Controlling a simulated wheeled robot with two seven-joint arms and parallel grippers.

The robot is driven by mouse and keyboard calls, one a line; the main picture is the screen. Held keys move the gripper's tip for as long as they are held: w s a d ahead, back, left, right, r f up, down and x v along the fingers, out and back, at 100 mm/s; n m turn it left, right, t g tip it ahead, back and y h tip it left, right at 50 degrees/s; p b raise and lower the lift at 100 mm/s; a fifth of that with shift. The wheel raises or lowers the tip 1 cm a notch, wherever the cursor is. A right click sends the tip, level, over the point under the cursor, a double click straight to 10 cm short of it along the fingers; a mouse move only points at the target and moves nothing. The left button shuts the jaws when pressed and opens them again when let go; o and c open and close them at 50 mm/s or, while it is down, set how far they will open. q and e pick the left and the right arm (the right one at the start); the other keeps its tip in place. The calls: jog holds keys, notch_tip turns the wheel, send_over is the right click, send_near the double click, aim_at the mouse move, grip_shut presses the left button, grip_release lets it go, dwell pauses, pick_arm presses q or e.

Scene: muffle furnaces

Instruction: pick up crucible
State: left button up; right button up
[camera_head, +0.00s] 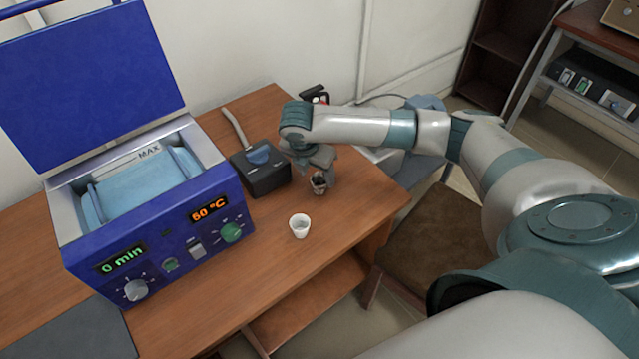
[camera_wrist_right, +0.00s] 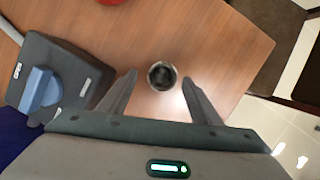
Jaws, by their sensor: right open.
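A small grey cup-shaped crucible with dark contents (camera_head: 319,185) stands on the wooden table, just below my right gripper (camera_head: 318,168). In the wrist view the crucible (camera_wrist_right: 162,76) appears from above, just beyond and between the spread fingertips of my right gripper (camera_wrist_right: 160,80). The fingers are open and nothing is held; I cannot tell whether they reach down around its sides. A second small cup, white and empty-looking (camera_head: 299,226), stands upright nearer the table's front edge. My left gripper is out of view.
A blue furnace (camera_head: 160,235) with its lid raised stands at the left, showing 50 °C and 0 min. A dark box with a blue switch (camera_head: 262,170) sits close beside my right gripper; it also shows in the wrist view (camera_wrist_right: 50,90). The table (camera_head: 250,290) is clear around the white cup.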

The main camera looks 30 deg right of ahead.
aim_at(320, 180)
jog(key=shift+s+p+x, duration=0.15)
jog(key=shift+p+x, duration=0.1)
jog(key=shift+x, duration=0.75)
jog(key=shift+s+p+x, duration=0.15)
jog(key=shift+p+x, duration=0.1)
jog(key=shift+x, duration=0.8)
jog(key=shift+d, duration=0.1)
jog(key=c, duration=1.1)
